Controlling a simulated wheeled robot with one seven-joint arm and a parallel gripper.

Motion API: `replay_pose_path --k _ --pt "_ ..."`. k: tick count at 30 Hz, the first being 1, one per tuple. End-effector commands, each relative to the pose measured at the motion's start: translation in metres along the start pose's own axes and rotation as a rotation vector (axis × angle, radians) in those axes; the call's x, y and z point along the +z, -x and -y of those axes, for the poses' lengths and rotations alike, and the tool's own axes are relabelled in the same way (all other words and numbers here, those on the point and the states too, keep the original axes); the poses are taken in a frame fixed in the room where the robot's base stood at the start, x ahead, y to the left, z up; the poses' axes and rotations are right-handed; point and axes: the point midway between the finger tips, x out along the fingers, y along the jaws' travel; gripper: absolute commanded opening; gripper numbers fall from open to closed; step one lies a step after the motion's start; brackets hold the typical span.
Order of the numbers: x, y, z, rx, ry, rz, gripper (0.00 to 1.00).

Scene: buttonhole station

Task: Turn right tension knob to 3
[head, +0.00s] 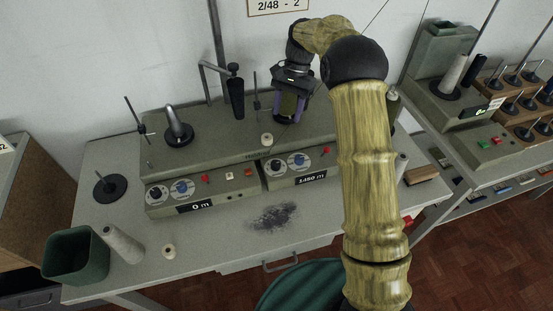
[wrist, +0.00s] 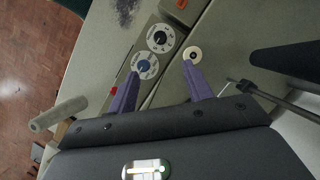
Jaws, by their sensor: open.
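The right control panel (head: 296,172) on the grey machine has two white dials, one with a black knob (head: 279,166) and one with a blue knob (head: 299,160). In the wrist view the black knob (wrist: 160,38) and the blue knob (wrist: 145,65) show between and beyond the fingertips. The dial lettering is too small to read, so I cannot tell which is the tension knob or its setting. My gripper (head: 288,118) has purple fingers and is open and empty, above and behind the panel. In the wrist view my gripper's (wrist: 160,68) left fingertip overlaps the blue dial's edge.
A pale round piece (head: 267,140) sits on the machine top near the right fingertip. A dark upright post (head: 236,97) stands left of my gripper. The left panel (head: 200,195) has similar dials. A green bin (head: 74,256) and white cone (head: 122,244) stand at the left.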

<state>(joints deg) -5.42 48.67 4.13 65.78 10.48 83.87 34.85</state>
Motion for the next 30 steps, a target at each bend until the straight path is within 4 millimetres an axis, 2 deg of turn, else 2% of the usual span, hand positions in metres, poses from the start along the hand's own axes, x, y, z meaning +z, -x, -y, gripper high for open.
replay_pose_path --k 4,8,30 --pt "0.0 -0.009 0.0 0.001 0.001 0.001 0.5" --pt "0.001 -0.027 0.0 0.003 0.001 0.003 0.5" --pt "0.001 -0.154 0.0 0.002 0.001 0.002 0.5"
